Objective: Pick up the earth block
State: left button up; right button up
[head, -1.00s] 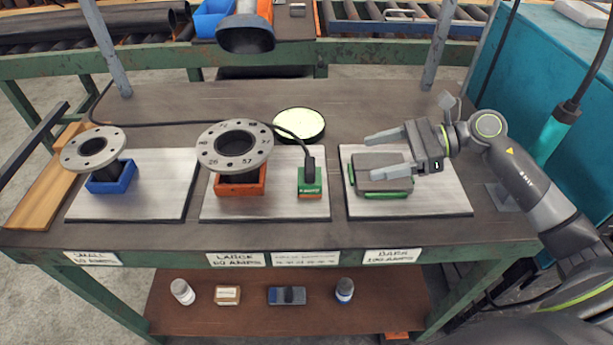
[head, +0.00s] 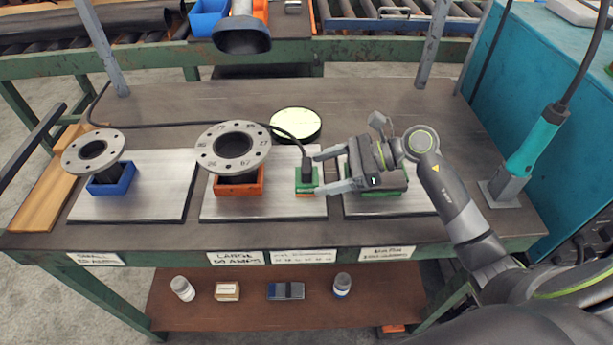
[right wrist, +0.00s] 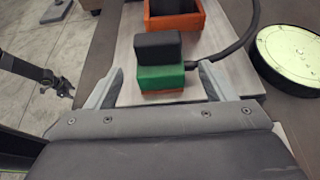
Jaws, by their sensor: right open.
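The earth block (head: 307,181) is a small green block with a black upper part and a black cable, at the right edge of the middle metal plate. My right gripper (head: 317,172) is open, its two fingertips at the block's right side in the head view. In the right wrist view the block (right wrist: 161,77) stands upright between and just beyond the open fingers (right wrist: 160,84); I cannot tell whether they touch it. A dark gripper-like shape (right wrist: 58,82) at the left of the wrist view appears to be my left gripper, too small to read its jaws.
A large flanged pipe (head: 233,148) stands in an orange holder (head: 238,187) left of the block. A pale green round disc (head: 296,123) lies behind it. A grey block with green edges (head: 393,182) sits under my right gripper's body. The cable runs back leftward across the table.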

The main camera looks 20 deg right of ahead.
aim_at(299, 178)
jog(key=shift+p+x, duration=0.6)
jog(key=shift+x, duration=2.65)
jog(key=shift+c, duration=0.5)
jog(key=shift+r, duration=0.1)
jog(key=c, duration=1.4)
